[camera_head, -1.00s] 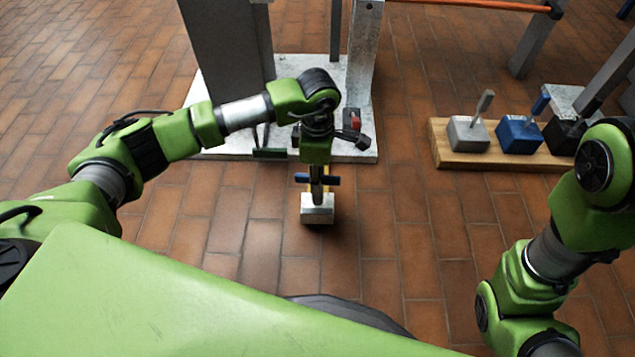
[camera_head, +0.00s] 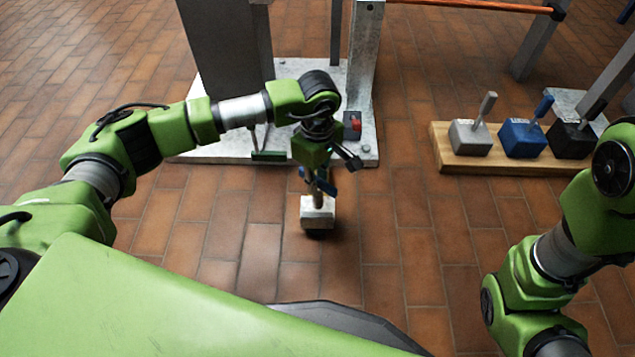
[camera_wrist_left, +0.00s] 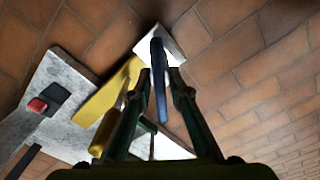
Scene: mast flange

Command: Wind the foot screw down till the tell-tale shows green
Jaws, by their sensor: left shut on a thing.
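My left gripper (camera_head: 318,176) points down and is shut on the blue bar (camera_head: 327,184), which looks like the foot screw's handle. The bar also shows between the fingers in the left wrist view (camera_wrist_left: 158,80). A pale block (camera_head: 317,212) is just below it, with a dark part under it near the floor. A yellow arm (camera_wrist_left: 108,92) runs beside the bar to the block. A red piece on a dark base (camera_head: 355,124) sits on the grey plate; I cannot tell if it is the tell-tale. The screw's thread is hidden. My right gripper is out of view.
The grey base plate (camera_head: 190,148) carries upright posts, with a green strip (camera_head: 269,156) at its front edge. A wooden board (camera_head: 500,165) at right holds grey, blue and black blocks with levers. Tiled floor around the pale block is clear.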

